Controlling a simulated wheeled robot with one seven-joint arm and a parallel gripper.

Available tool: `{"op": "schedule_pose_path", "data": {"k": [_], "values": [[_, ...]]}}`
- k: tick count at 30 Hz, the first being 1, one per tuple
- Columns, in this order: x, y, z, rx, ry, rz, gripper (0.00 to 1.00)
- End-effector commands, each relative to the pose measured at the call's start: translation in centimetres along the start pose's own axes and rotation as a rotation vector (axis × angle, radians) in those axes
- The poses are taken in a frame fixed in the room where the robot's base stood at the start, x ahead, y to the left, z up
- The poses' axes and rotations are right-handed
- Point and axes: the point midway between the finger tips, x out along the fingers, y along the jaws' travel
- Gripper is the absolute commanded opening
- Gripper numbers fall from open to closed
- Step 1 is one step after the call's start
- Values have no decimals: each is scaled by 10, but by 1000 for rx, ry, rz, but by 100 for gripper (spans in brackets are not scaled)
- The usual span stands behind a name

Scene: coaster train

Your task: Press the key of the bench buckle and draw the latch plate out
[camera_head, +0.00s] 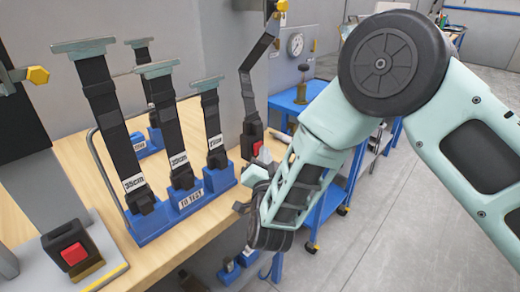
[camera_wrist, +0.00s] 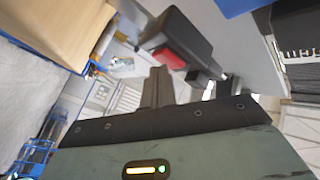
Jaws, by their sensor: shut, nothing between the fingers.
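A black buckle (camera_head: 252,133) with a red key (camera_head: 257,148) stands near the far end of the bench, with a dark strap (camera_head: 262,48) running up from it. In the wrist view, a black buckle body (camera_wrist: 178,28) and its red key (camera_wrist: 169,58) are close ahead of my gripper. My gripper (camera_head: 258,172) is shut and empty, just in front of and below that key; its fingers (camera_wrist: 157,78) show beneath the key with a small apparent gap. Contact cannot be told. The latch plate is not clearly visible. Another black buckle with a red key (camera_head: 74,254) is at the lower left.
A blue rack (camera_head: 150,228) labelled "TO TEST" holds several upright belts on the wooden bench (camera_head: 190,247). A wire frame (camera_head: 97,160) stands at its left. A blue trolley (camera_head: 290,101) is beyond my arm. Open grey floor (camera_head: 375,235) lies at the right.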

Motion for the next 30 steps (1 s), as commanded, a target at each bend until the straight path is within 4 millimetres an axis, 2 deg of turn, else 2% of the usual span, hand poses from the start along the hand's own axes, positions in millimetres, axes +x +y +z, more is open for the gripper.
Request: {"op": "schedule_pose_path", "data": {"k": [30], "values": [[6, -7, 4, 12, 3, -7, 0]]}}
